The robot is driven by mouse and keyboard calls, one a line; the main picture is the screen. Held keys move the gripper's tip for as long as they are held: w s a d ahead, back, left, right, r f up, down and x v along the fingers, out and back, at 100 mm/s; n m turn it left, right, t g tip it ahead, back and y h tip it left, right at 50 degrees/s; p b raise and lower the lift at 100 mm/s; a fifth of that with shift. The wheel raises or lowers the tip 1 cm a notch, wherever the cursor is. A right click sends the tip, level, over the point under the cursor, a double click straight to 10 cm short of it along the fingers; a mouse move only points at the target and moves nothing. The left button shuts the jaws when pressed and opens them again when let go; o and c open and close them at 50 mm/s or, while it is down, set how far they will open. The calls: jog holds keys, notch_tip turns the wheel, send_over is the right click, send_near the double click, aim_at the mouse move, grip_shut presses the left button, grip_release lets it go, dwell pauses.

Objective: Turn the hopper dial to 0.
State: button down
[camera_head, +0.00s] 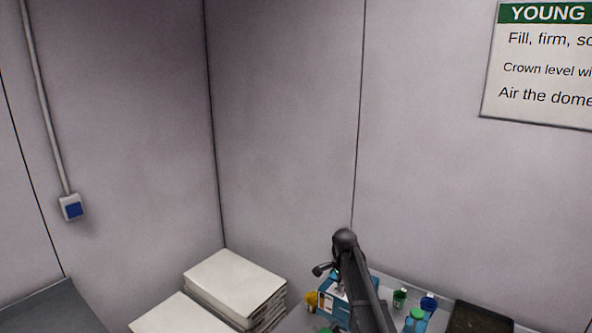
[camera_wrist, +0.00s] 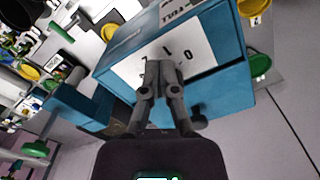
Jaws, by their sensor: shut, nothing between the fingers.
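The hopper is a blue box (camera_wrist: 222,98) with a white dial plate (camera_wrist: 198,54) on its face in the wrist view. A printed 0 and other marks show on the plate. My gripper (camera_wrist: 165,66) is shut and empty, its fingertips together in front of the plate. The fingers cover the plate's middle, so the dial knob and its setting are hidden. I cannot tell whether the tips touch it. In the head view the blue hopper (camera_head: 333,303) stands on the bench, partly behind my dark arm; my fingertips are not clear there.
White stacked slabs (camera_head: 235,283) lie left of the hopper. A yellow cup (camera_head: 311,298) stands beside it. A green cup (camera_head: 399,298), a blue cup (camera_head: 428,302), a green-capped bottle (camera_head: 416,318) and a dark tray (camera_head: 478,318) are to the right. Walls rise behind.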

jog(key=shift+w+d, duration=0.15)
jog(key=shift+w, duration=0.1)
dwell(0.6)
jog(key=shift+w+a, duration=0.3)
jog(key=shift+w, duration=0.25)
jog(key=shift+a, duration=0.4)
dwell(0.5)
jog(key=shift+r, duration=0.1)
notch_tip(320, 180, up, 6)
jog(key=p, duration=0.6)
dwell(0.5)
